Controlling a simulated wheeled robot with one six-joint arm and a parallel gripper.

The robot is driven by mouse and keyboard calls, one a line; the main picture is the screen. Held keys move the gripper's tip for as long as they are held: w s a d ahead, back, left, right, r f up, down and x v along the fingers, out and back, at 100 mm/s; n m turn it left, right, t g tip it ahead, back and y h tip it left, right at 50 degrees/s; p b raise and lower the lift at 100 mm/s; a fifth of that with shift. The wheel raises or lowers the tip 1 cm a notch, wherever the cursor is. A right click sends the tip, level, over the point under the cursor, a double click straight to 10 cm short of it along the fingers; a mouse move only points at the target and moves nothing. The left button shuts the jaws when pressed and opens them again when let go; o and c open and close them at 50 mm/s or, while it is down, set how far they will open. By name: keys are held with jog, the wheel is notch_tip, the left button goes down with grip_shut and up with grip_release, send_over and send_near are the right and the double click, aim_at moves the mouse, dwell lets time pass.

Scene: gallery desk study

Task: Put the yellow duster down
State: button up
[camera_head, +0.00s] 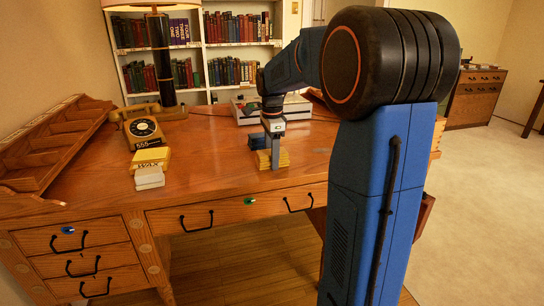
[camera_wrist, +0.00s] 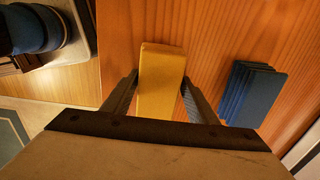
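The yellow duster (camera_head: 284,159) is a folded, layered block near the desk's front edge, below my gripper (camera_head: 275,158). In the wrist view the yellow duster (camera_wrist: 161,78) stands between the two fingers (camera_wrist: 160,82), which meet its left and right sides. My gripper points down and is shut on it. The duster appears at desk level; whether a small gap lies beneath it I cannot tell.
A folded blue stack (camera_head: 258,141) lies just behind; it shows right of the fingers in the wrist view (camera_wrist: 252,95). Left are a yellow wax box (camera_head: 150,157), a white block (camera_head: 150,177) and a telephone (camera_head: 142,127). The desk (camera_head: 215,165) between is clear.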

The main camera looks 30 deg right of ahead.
jog(key=shift+s+f, duration=0.25)
jog(key=shift+f, duration=0.4)
notch_tip(320, 180, up, 13)
jog(key=s+a+f+n+t, duration=0.1)
jog(key=s+a+f+n, duration=0.1)
jog(key=s+a+n, duration=0.45)
jog(key=s+a+f+n+t, duration=0.15)
jog(key=s+a+n, duration=0.25)
jog(key=s, duration=0.5)
jog(key=s+a+f+n+t, duration=0.1)
jog(key=s+a+f+n, duration=0.1)
jog(key=s+f+n, duration=0.3)
jog(key=s+a+f+n+t, duration=0.1)
jog(key=s+a+f+n, duration=0.2)
jog(key=s+f+n, duration=0.2)
jog(key=s+f, duration=0.2)
jog(key=s, duration=0.2)
jog(key=shift+s+a+f+n, duration=0.15)
jog(key=shift+s+f+n, duration=0.15)
jog(key=shift+n, duration=0.05)
jog(key=shift+o, duration=0.4)
